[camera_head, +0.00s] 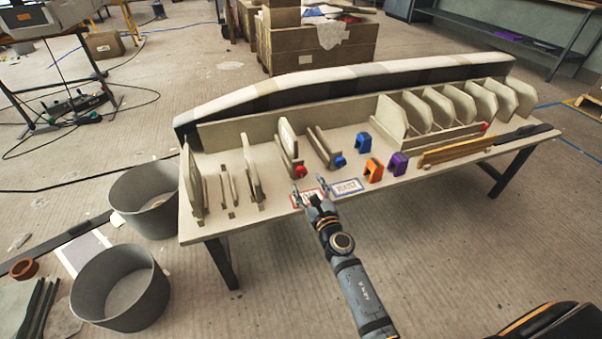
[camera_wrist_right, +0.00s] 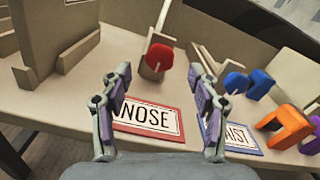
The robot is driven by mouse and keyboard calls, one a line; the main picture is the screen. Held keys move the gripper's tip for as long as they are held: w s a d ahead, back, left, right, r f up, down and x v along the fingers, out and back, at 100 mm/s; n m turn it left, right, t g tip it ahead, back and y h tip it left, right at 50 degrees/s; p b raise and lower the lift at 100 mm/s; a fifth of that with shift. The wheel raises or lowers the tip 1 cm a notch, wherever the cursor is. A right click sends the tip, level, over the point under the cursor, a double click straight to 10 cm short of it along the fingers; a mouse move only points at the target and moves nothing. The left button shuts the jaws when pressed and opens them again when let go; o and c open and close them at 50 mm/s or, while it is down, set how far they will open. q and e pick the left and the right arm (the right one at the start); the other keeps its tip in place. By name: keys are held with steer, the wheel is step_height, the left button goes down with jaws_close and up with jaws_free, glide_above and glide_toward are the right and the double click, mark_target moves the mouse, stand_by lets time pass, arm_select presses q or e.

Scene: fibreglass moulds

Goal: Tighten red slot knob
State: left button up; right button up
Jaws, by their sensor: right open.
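The red knob (camera_head: 300,171) sits at the front end of a slot made of wooden rails on the cream table, with a pale panel (camera_head: 288,140) standing in the slot. In the right wrist view the red knob (camera_wrist_right: 158,57) shows as a rounded red piece ahead of and between my fingertips. My right gripper (camera_head: 309,191) is open and empty, over the front edge of the table by the red-framed NOSE card (camera_wrist_right: 148,119). In the wrist view the right gripper's fingers (camera_wrist_right: 162,75) stand wide apart, clear of the knob. My left gripper is out of view.
A blue knob (camera_head: 340,161) on a neighbouring slot is to the right, with blue (camera_head: 364,142), orange (camera_head: 374,170) and purple (camera_head: 398,164) blocks beyond. A blue-framed card (camera_head: 347,187) lies beside NOSE. Several panels stand in the rack at right. Grey bins (camera_head: 121,288) stand left.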

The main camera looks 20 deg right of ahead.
mark_target(302, 172)
steer(key=w, duration=0.6)
steer(key=shift+w+f+b, duration=0.1)
steer(key=shift+w+b, duration=0.05)
steer(key=shift+b, duration=0.25)
steer(key=shift+w, duration=0.35)
steer(key=shift+a, duration=0.1)
steer(key=c, duration=1.2)
steer(key=shift+m, duration=0.3)
